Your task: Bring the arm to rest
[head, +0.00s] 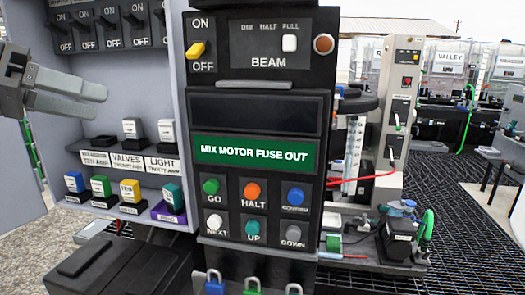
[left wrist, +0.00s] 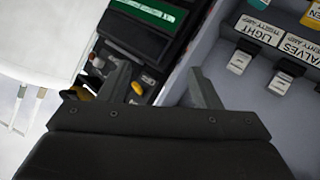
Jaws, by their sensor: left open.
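My left gripper (head: 100,103) reaches in from the left in the head view, in front of the open grey fuse cabinet (head: 180,100). Its two fingers are apart with nothing between them. In the left wrist view the gripper (left wrist: 160,82) also shows its fingers spread and empty. They point toward the black control panel (head: 260,150) and the cabinet edge. The panel's green display (head: 250,151) reads "MIX MOTOR FUSE OUT". My right gripper is not in view.
The cabinet has a row of black switches (head: 105,27) above and shelves of fuses labelled VALVES (head: 128,163) and LIGHT (head: 163,164). Coloured fuses (head: 101,187) stand on the lower shelf. A grey apparatus (head: 400,120) with a red tube stands right of the panel. Padlocks (head: 250,284) hang below.

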